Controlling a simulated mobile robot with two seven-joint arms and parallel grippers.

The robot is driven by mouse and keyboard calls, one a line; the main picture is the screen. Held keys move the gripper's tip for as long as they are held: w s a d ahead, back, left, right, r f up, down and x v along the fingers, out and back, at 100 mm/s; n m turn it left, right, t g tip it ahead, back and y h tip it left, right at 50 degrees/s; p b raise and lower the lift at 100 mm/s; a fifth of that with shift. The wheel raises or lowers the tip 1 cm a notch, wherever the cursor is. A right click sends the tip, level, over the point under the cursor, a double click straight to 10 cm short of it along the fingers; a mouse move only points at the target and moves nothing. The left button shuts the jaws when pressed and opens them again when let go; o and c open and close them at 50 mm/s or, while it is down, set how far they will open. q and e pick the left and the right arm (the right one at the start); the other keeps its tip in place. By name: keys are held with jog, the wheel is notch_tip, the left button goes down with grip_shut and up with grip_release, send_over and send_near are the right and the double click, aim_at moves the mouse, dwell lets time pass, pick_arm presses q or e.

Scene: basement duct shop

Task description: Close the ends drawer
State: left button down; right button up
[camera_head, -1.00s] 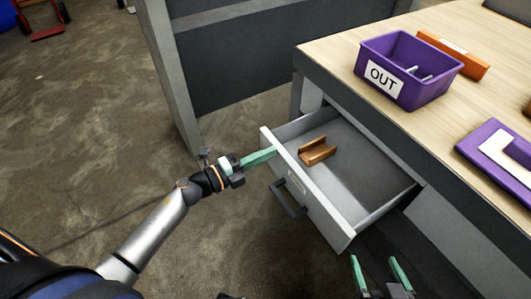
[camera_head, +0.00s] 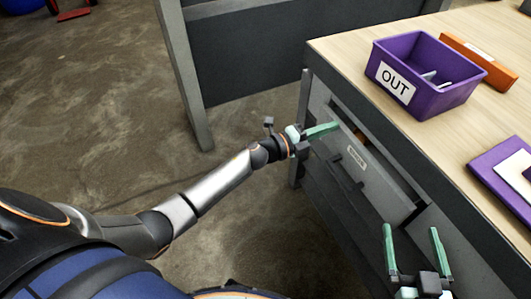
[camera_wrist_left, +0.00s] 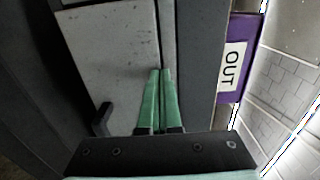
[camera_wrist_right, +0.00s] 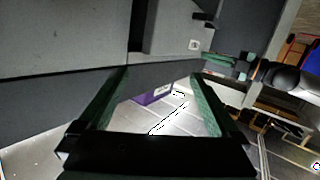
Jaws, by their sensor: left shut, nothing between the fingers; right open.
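The grey ends drawer (camera_head: 385,185) is almost closed in the head view. A thin gap shows behind its top edge, with a bit of a brown piece (camera_head: 361,137) inside. Its front carries a small label and a dark handle (camera_head: 346,168); the handle also shows in the left wrist view (camera_wrist_left: 103,119). My left gripper (camera_head: 337,127) is shut and empty, its fingertips at the far upper part of the drawer front; I cannot tell whether they touch. My right gripper (camera_head: 412,230) is open and empty, near the bench front at lower right.
The wooden bench top (camera_head: 350,48) holds a purple OUT bin (camera_head: 430,97), an orange block (camera_head: 478,58) and a purple tray (camera_head: 490,170). A dark panel (camera_head: 260,55) stands beyond the bench.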

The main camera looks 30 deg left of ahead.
pick_arm(q)
jog(key=b+x, duration=0.1)
jog(key=x, duration=0.2)
jog(key=shift+w+d, duration=0.1)
jog(key=shift+d, duration=0.05)
jog(key=shift+w+r, duration=0.1)
jog(key=shift+r, duration=0.05)
pick_arm(e)
notch_tip(320, 180, up, 8)
jog(key=n+t+y, duration=0.1)
jog(key=t, duration=0.1)
jog(key=shift+w+a+f+t+y, duration=0.15)
jog(key=shift+a+f+t+y, duration=0.15)
jog(key=shift+t, duration=0.1)
pick_arm(q)
jog(key=shift+d+r, duration=0.1)
